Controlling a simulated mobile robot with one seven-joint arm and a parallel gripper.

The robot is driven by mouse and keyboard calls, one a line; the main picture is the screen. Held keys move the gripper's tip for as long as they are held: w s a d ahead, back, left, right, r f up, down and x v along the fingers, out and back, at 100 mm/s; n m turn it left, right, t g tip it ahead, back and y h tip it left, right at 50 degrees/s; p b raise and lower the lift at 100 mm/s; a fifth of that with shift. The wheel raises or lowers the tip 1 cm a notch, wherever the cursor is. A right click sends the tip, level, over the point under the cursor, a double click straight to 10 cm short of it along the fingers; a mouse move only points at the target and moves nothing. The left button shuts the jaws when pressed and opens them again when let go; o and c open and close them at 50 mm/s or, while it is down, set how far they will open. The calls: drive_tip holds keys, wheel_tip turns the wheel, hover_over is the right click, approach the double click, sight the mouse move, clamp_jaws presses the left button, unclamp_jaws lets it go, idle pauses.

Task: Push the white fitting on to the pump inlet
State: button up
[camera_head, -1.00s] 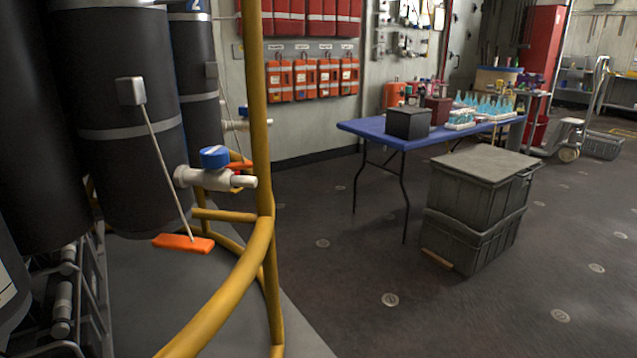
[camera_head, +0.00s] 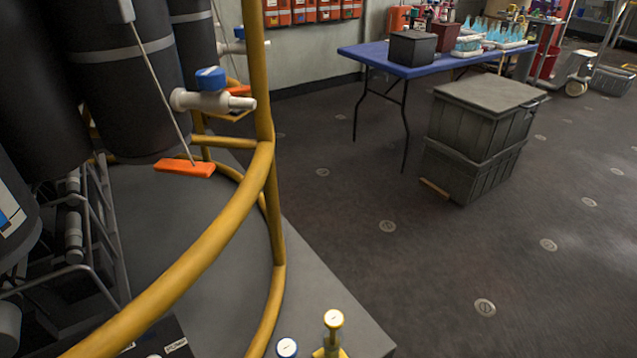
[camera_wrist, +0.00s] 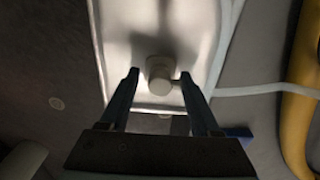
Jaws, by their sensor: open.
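In the wrist view my gripper (camera_wrist: 160,80) is open, with one dark finger on each side of a pale round fitting (camera_wrist: 158,68). I take this for the white fitting. It stands over a bright white tray-like surface (camera_wrist: 185,20), and a short stub points right from it. I cannot tell whether the fingers touch it. A white hose (camera_wrist: 265,90) runs along the right of the white surface. In the head view my gripper does not show. I cannot make out the pump inlet for certain in either view.
In the head view a yellow rail (camera_head: 225,215) curves around black cylinders (camera_head: 120,100). Stacked grey crates (camera_head: 480,130) and a blue table (camera_head: 370,53) stand right; floor between is clear.

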drive_tip(key=shift+c, duration=0.3)
clamp_jaws()
idle(0.4)
drive_tip(key=shift+r, duration=0.1)
idle(0.6)
drive_tip(key=shift+r+p, duration=2.95)
drive_tip(key=shift+p, duration=0.2)
drive_tip(key=shift+w, duration=0.1)
